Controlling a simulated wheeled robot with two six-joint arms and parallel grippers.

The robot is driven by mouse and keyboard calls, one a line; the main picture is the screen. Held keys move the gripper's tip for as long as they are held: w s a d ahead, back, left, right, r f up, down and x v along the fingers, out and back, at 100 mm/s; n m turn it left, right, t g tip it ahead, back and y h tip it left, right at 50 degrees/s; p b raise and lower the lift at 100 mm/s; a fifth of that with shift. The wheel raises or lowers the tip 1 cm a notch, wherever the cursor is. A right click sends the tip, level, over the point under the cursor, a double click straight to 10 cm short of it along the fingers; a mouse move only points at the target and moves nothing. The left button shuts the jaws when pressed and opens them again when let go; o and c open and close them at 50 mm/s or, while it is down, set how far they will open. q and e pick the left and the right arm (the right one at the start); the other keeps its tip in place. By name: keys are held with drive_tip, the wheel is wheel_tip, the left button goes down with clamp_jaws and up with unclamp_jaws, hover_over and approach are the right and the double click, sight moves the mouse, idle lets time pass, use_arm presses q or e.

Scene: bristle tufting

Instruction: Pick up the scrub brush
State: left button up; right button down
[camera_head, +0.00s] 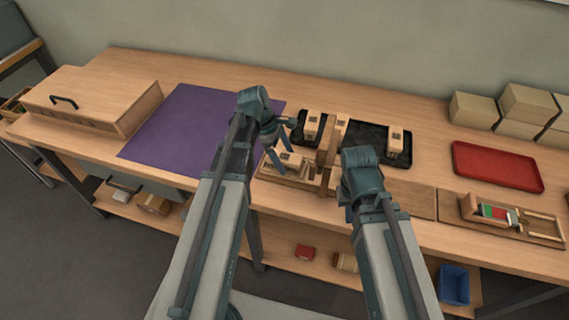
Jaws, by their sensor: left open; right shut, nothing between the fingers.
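My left gripper (281,150) is open, its blue fingers pointing down over a light wooden block (291,162) on a wooden fixture (262,171). This block may be the scrub brush; its bristles cannot be made out. I cannot tell whether the fingers touch it. My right gripper (349,212) is shut and empty, low in front of the fixture, mostly hidden behind its own wrist. Other small wooden blocks with dark square marks, one at the back left (312,123) and one at the right (396,141), sit by black trays.
A purple mat (185,130) and a wooden box with a handle (95,95) lie to the left. A red tray (497,166), a wooden fixture with coloured pieces (512,218) and stacked boxes (472,108) are on the right. A blue bin (453,285) stands below.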

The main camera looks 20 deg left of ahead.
use_arm(q)
drive_tip(key=shift+f, duration=0.15)
idle(0.3)
drive_tip(key=shift+c, duration=0.3)
clamp_jaws()
